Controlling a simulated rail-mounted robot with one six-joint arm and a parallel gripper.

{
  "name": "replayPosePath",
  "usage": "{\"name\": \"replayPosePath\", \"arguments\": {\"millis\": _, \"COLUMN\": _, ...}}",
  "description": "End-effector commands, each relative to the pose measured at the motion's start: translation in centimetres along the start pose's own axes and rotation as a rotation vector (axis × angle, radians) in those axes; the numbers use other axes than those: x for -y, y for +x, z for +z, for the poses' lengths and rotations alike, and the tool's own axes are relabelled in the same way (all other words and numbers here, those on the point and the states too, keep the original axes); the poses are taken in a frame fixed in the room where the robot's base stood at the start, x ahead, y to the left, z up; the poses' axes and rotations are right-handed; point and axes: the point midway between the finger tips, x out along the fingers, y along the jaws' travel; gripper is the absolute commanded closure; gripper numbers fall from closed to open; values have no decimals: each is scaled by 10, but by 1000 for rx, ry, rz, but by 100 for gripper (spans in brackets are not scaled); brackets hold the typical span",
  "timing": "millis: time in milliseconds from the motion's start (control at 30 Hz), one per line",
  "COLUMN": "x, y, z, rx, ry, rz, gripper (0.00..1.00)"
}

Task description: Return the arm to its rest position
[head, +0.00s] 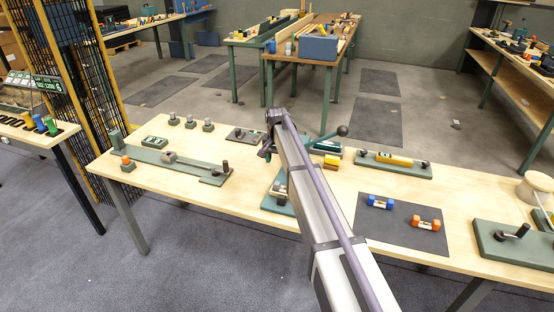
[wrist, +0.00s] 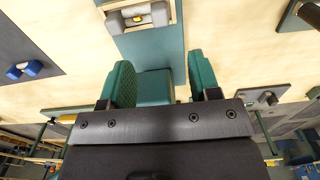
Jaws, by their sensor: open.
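My arm reaches across the long wooden bench (head: 130,165) in the head view. My gripper (head: 266,152) is at its far end, above the middle of the bench and partly hidden by the arm. In the wrist view my gripper (wrist: 162,82) shows two green ribbed pads spread wide apart. A teal block (wrist: 154,88) shows between the pads; I cannot tell how far below them it lies. No object is visibly held. A green fixture (head: 272,203) with a grey piece on it stands partly behind my arm; it also shows in the wrist view (wrist: 150,46).
A long grey-green fixture (head: 170,165) lies at the left. A dark mat (head: 385,232) carries a blue dumbbell-shaped piece (head: 380,202) and an orange one (head: 426,223). A lever with a black knob (head: 342,131) rises right of my gripper.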

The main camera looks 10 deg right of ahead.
Motion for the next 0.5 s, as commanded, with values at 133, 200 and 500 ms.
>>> {"name": "replayPosePath", "arguments": {"millis": 133, "x": 0, "y": 0, "z": 0, "rx": 0, "ry": -53, "rz": 0, "gripper": 43}}
{"name": "replayPosePath", "arguments": {"millis": 200, "x": -18, "y": 0, "z": 32, "rx": 0, "ry": -155, "rz": 0, "gripper": 43}}
{"name": "replayPosePath", "arguments": {"millis": 500, "x": -163, "y": 0, "z": 258, "rx": 0, "ry": -477, "rz": 0, "gripper": 43}}
